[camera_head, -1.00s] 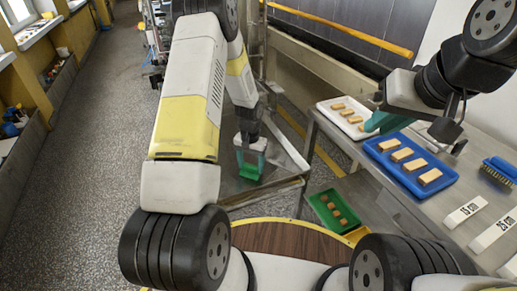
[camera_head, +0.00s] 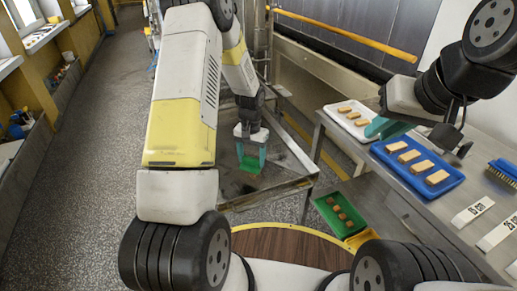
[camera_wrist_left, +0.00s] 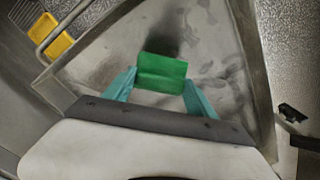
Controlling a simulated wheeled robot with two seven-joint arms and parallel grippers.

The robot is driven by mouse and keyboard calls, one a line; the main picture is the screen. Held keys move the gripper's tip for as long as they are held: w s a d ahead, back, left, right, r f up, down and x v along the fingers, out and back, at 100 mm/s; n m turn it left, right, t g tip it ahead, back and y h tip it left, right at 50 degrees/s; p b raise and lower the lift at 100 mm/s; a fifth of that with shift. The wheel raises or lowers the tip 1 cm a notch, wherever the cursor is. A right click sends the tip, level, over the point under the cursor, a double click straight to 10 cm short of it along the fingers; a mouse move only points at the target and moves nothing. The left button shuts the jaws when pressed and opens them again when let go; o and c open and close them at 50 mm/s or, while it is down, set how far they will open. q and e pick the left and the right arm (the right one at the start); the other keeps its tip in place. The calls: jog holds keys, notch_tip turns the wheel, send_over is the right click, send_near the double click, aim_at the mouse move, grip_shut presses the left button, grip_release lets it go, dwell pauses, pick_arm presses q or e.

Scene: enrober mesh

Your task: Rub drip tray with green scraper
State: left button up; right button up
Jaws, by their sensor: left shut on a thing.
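The drip tray (camera_head: 284,181) is a grey metal tray with a raised rim, low down in the middle of the head view. Dark smears mark its floor in the left wrist view (camera_wrist_left: 215,58). My left gripper (camera_head: 251,157) is over the tray, its teal fingers shut on the green scraper (camera_head: 249,164). The scraper's wide green face shows between the fingertips in the left wrist view (camera_wrist_left: 162,72). I cannot tell whether its edge touches the tray floor. My right gripper (camera_head: 385,128) has teal fingers and hangs beside the blue tray; its opening is unclear.
A blue tray (camera_head: 459,178) and a white tray (camera_head: 328,111) with bars stand on the metal table at the right. A brush (camera_head: 503,170) and white labelled blocks (camera_head: 472,211) lie there too. A green tray (camera_head: 320,203) with small pieces sits lower, beside the drip tray.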

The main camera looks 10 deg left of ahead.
pick_arm(q)
jog(key=shift+r, duration=1.15)
